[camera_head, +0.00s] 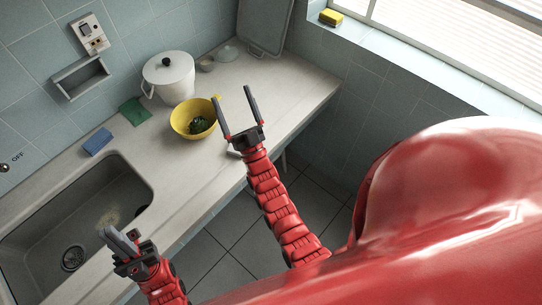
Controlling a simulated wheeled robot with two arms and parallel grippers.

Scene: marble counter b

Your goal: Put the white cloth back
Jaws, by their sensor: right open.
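I cannot make out a white cloth anywhere in the head view. My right gripper (235,98) is open and empty, with its two long dark fingers spread above the counter's front edge, just right of the yellow bowl. My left gripper (108,234) is at the lower left, over the front edge of the sink. Its grey fingers look close together and overlap from this angle, so I cannot tell whether they are shut or hold anything.
The sink (35,235) is at left. A blue sponge (98,141), green cloth (135,111), white lidded pot (170,80) and yellow bowl (181,121) with greens stand on the counter (290,88). A yellow sponge (331,17) is on the windowsill. The counter's right part is clear.

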